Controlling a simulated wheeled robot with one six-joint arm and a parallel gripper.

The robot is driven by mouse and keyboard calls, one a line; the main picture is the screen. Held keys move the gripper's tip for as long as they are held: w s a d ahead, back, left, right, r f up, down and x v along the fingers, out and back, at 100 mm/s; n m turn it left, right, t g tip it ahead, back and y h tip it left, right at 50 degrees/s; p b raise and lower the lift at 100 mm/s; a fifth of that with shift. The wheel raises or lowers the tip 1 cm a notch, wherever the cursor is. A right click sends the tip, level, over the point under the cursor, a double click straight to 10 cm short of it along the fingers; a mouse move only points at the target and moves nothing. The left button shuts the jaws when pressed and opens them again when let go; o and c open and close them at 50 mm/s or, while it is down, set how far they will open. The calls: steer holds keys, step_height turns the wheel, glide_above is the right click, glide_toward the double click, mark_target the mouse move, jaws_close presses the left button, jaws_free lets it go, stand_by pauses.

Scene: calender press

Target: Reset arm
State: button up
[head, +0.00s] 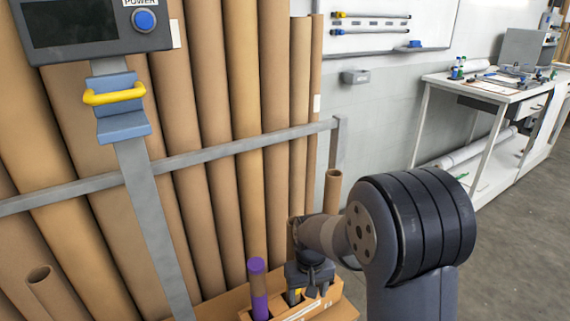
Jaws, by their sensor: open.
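My arm comes up from the bottom right of the head view and bends down to the left. My gripper (301,291) hangs at the bottom centre, low over a brown cardboard box (335,305). Its fingers are small and partly hidden by the wrist, but they stand apart and I see nothing held between them. A purple tube (258,290) with a lighter purple top stands upright in the box, just left of my gripper and apart from it.
Tall cardboard rolls (205,150) lean behind a grey metal rail (235,146). A grey post (150,215) carries a yellow handle (114,95) and a control panel (90,25) with a blue button. A white workbench (480,90) stands at the right. The floor (520,240) there is clear.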

steer(key=shift+w+d+f+m+b, duration=0.15)
steer(key=shift+d+f+m+b, duration=0.1)
steer(key=shift+d+f+b, duration=0.45)
steer(key=shift+w+d+f+m+b, duration=0.15)
steer(key=shift+d+f+m+b, duration=0.1)
steer(key=shift+d+f+b, duration=0.4)
